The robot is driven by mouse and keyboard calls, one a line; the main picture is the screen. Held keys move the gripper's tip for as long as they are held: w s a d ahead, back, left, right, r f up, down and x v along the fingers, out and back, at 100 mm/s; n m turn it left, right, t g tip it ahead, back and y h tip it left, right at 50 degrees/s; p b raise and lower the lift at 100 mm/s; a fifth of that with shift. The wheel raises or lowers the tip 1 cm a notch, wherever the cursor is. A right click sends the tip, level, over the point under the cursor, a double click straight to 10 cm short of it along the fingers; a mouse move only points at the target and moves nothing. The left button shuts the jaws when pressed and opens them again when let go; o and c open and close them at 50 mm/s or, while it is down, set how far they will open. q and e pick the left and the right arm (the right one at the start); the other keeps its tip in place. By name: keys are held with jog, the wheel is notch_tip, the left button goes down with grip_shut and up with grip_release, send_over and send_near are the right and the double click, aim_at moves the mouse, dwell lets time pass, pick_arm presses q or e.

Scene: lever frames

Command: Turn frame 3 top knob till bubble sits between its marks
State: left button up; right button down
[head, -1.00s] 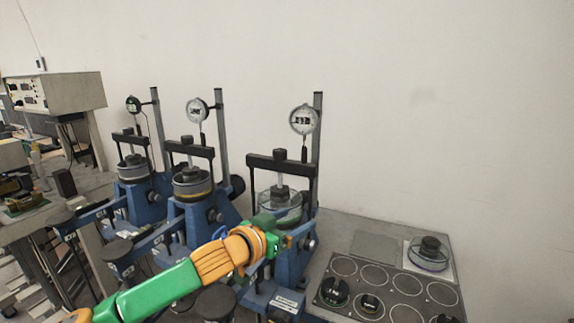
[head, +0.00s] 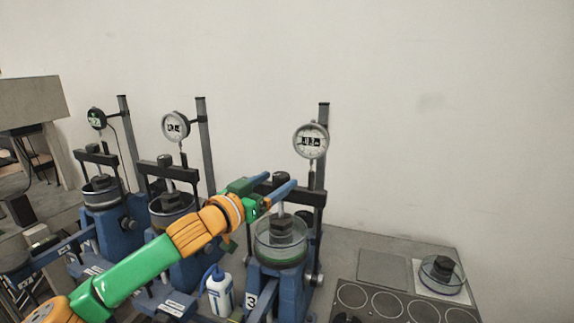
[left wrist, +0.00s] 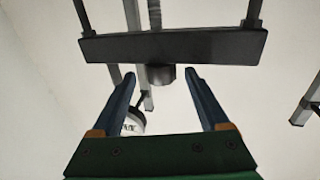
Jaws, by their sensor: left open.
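Frame 3 is the blue lever frame at the right, with the label "3" (head: 251,300) low on its front. Its dark top knob (head: 279,178) stands on the black crossbar (head: 312,197). My left gripper (head: 281,181) is open at that height, its blue fingers reaching to the knob. In the left wrist view, the knob (left wrist: 161,76) shows between the two fingertips, beside the crossbar (left wrist: 175,47); I cannot tell whether they touch it. Frame 3's dial gauge (head: 311,141) is above. No bubble or marks can be made out. My right gripper is not in view.
Two similar frames with dials (head: 176,125) (head: 97,118) stand to the left. A white bottle (head: 219,293) stands beside frame 3's base. At right are a dish with a black weight (head: 441,270) and a plate with round recesses (head: 388,305). The wall behind is bare.

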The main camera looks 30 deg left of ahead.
aim_at(286, 173)
pick_arm(q)
jog(key=w+p, duration=0.3)
jog(key=w, duration=0.2)
jog(key=shift+a+r, duration=0.1)
jog(key=shift+a, duration=0.05)
jog(key=shift+w+d+p, duration=0.25)
jog(key=shift+w+p, duration=0.05)
jog(key=shift+w, duration=0.05)
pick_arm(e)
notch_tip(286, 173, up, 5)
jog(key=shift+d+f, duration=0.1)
